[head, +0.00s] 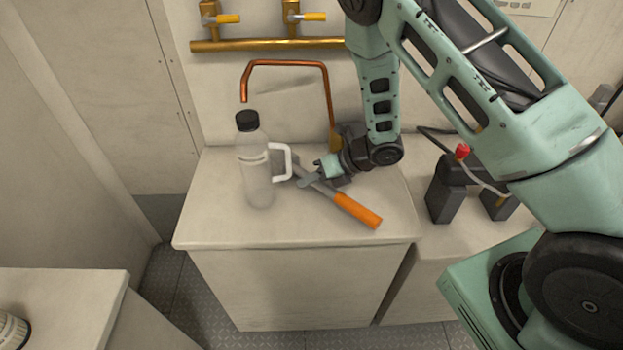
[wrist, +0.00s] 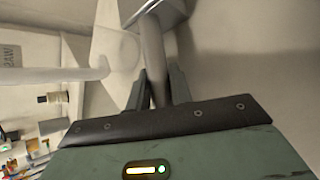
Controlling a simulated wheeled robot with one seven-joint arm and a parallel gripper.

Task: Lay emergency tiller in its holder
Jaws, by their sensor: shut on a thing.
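The emergency tiller (head: 357,210) has an orange grip and a grey shaft. In the head view it slants over the white counter, its orange end toward the front right. My gripper (head: 312,178) is shut on the grey shaft. In the wrist view the shaft (wrist: 154,62) runs between the two dark fingers of my gripper (wrist: 157,88). I cannot tell whether the tiller touches the counter. Its far end is partly hidden behind the bottle handle and my gripper. I cannot make out its holder for certain.
A clear bottle (head: 259,180) with a black cap and white handle stands just left of my gripper. A copper pipe (head: 290,63) bends above the counter (head: 215,220). A dark box with a red knob (head: 462,151) sits at right. The counter's front left is clear.

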